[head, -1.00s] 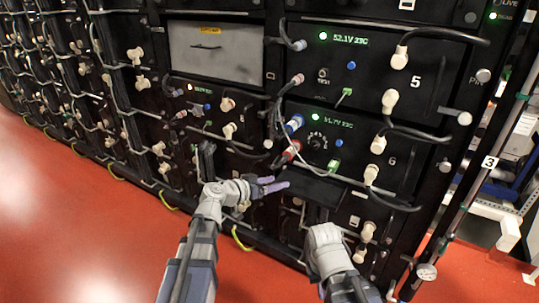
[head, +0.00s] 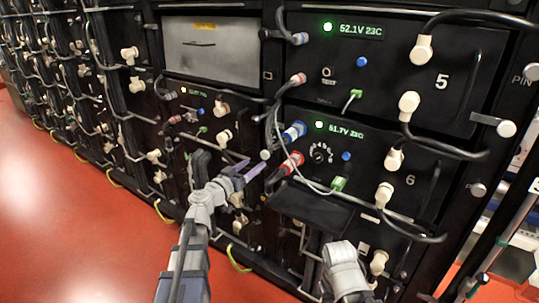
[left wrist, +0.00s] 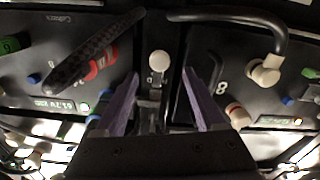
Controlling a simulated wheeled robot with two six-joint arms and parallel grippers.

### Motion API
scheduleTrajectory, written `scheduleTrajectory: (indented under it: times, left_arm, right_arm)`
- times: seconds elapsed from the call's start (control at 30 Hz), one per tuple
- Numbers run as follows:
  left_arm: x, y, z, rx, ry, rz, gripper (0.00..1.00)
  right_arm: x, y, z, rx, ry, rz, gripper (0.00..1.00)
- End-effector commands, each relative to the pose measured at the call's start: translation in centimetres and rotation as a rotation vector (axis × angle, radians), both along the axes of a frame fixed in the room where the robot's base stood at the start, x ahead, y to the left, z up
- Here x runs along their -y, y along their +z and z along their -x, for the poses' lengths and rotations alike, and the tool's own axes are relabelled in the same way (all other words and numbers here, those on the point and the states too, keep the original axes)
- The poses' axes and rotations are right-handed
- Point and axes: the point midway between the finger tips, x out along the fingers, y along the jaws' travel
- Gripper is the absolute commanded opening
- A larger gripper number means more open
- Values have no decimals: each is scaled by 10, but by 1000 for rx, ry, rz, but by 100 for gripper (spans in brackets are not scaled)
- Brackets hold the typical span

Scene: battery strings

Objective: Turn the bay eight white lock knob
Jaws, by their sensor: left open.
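The bay eight white lock knob (head: 265,155) is a small round knob on the dark strip between the two rack columns. In the left wrist view the white knob (left wrist: 159,62) shows ahead of and between my finger tips, next to the panel marked 8 (left wrist: 222,88). My left gripper (head: 250,170), with purple fingers, is open and empty just short of the knob, pointing at it. In the left wrist view the gripper (left wrist: 161,77) has its fingers spread on both sides, with no contact visible. My right arm is low in front of the rack; its finger tips cannot be made out.
Bay 6 (head: 410,180) and bay 5 (head: 441,82) are right of the knob, with white plugs and black cables. Red connectors (left wrist: 101,66) and a thick dark cable (left wrist: 95,48) lie close to the left gripper. Red floor (head: 80,220) is open at left.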

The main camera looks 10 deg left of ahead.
Motion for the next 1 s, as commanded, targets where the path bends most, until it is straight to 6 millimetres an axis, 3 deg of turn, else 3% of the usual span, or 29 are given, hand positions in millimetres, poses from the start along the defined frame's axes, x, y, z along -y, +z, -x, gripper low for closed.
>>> scheduleTrajectory:
  times: [0.27,0.73,1.0]
  left_arm:
    - [3,0,-9,0,-2,0,72]
    - [25,0,-69,0,-3,0,72]
    - [27,0,-74,-1,-1,0,72]
  right_arm:
    - [0,0,0,0,0,0,0]
    - [0,0,0,0,0,0,0]
    - [0,0,0,0,0,0,0]
